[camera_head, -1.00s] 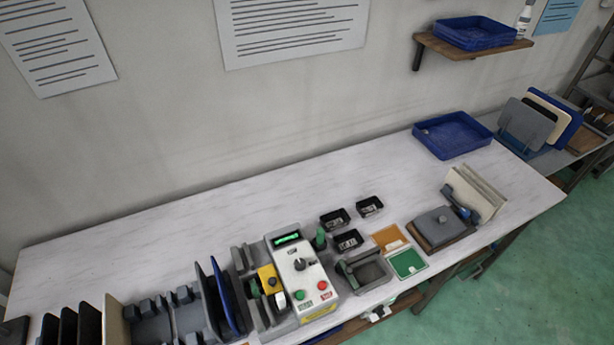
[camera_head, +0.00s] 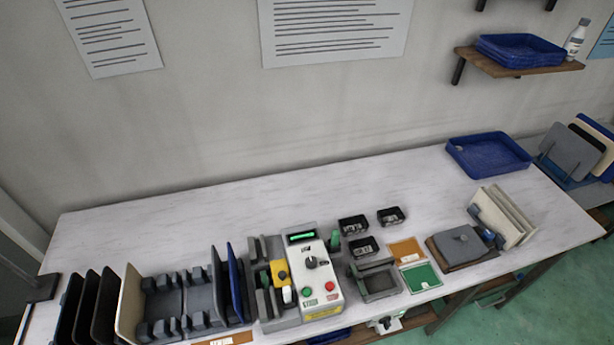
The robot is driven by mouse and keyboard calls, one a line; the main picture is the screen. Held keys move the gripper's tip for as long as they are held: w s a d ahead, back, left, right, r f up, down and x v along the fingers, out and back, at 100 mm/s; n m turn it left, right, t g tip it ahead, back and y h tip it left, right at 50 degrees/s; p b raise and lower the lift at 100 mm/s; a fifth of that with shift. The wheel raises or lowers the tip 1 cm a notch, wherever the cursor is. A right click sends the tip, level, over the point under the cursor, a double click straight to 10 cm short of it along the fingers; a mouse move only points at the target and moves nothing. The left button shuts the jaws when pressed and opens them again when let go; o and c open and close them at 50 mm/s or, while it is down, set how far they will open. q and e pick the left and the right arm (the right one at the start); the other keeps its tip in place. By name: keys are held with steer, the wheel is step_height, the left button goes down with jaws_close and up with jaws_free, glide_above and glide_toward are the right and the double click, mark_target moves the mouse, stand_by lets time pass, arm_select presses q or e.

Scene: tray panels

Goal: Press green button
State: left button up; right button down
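The green button (camera_head: 308,293) is a small round button on the front slope of a white control box (camera_head: 318,270). The box stands on the front part of a long white table. A red button (camera_head: 330,287) sits just right of the green one, and a dark knob (camera_head: 311,262) is above them. A green-lit display (camera_head: 301,237) is at the back of the box. Neither of my grippers shows in the head view.
Left of the box are a yellow-and-grey fixture (camera_head: 279,272) and a rack of upright panels (camera_head: 185,300). Right are small black bins (camera_head: 353,225), a green card (camera_head: 420,278) and a blue tray (camera_head: 488,155). The table's back left (camera_head: 150,228) is clear.

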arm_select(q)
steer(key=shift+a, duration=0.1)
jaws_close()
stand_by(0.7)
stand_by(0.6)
